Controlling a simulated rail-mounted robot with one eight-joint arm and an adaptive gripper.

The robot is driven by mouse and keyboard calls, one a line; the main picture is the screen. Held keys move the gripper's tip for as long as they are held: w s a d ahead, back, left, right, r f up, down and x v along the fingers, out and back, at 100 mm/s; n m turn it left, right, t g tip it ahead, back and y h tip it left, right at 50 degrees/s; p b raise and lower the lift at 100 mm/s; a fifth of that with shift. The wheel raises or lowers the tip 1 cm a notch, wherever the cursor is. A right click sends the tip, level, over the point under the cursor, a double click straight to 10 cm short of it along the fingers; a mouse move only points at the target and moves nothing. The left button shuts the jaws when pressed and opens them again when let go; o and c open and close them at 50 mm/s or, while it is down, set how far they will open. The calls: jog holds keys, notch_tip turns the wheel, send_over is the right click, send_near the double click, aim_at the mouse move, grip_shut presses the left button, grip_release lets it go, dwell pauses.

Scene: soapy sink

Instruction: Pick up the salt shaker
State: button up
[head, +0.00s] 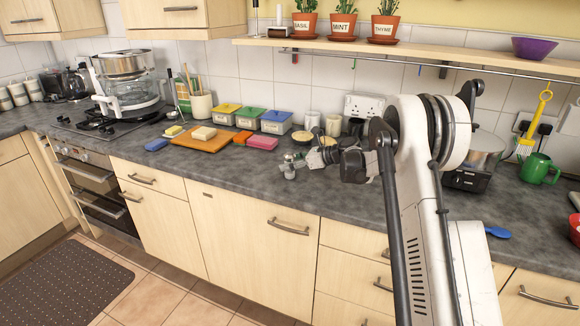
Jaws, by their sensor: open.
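I cannot make out a salt shaker for certain in the head view. Two small pale cylinders (312,121) stand against the wall tiles behind my gripper, too small to tell whether either one is the shaker. My gripper (289,170) is open, above the front part of the grey worktop (240,165), with nothing visible between its fingers. My arm comes in from the right and hides part of the worktop behind it.
An orange board (190,143) with pale blocks, lidded containers (276,122) and a pink block (263,143) lie left of my gripper. Small round tubs (300,136) sit close behind it. A shelf (400,49) with potted herbs hangs above. Worktop left of my gripper's front is clear.

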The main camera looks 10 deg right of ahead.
aim_at(289, 154)
grip_shut()
jog(key=shift+r, duration=0.4)
jog(key=r, duration=0.3)
jog(key=shift+s+a+r, duration=0.2)
jog(key=shift+a+r, duration=0.05)
jog(key=shift+r, duration=0.1)
jog(key=s+a+r, duration=0.6)
jog(key=s, duration=0.3)
jog(key=shift+a+r, duration=0.25)
